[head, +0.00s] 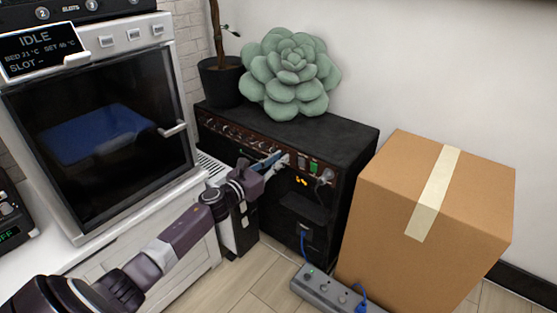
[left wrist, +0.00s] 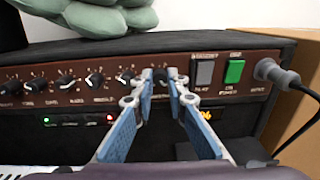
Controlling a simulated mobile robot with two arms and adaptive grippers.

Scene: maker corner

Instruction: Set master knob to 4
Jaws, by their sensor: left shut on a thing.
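The black amplifier (head: 340,142) stands against the wall with a brown control panel (left wrist: 50,73) carrying a row of dark knobs. My left gripper (head: 280,160) reaches its panel from the front left. In the left wrist view, its blue fingers (left wrist: 168,77) are shut on the dark knob at the right end of the row, taken as the master knob (left wrist: 172,75). The fingers hide most of this knob, so its pointer and label cannot be read. An orange display (left wrist: 207,114) below shows a 6, partly hidden by the right finger. My right gripper is not in view.
A grey switch (left wrist: 203,73), a green switch (left wrist: 235,71) and a plugged cable (left wrist: 268,70) sit right of the held knob. A succulent (head: 290,75) and a dark pot (head: 222,82) stand on top. A cardboard box (head: 400,220) is right; a power strip (head: 325,290) lies in front.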

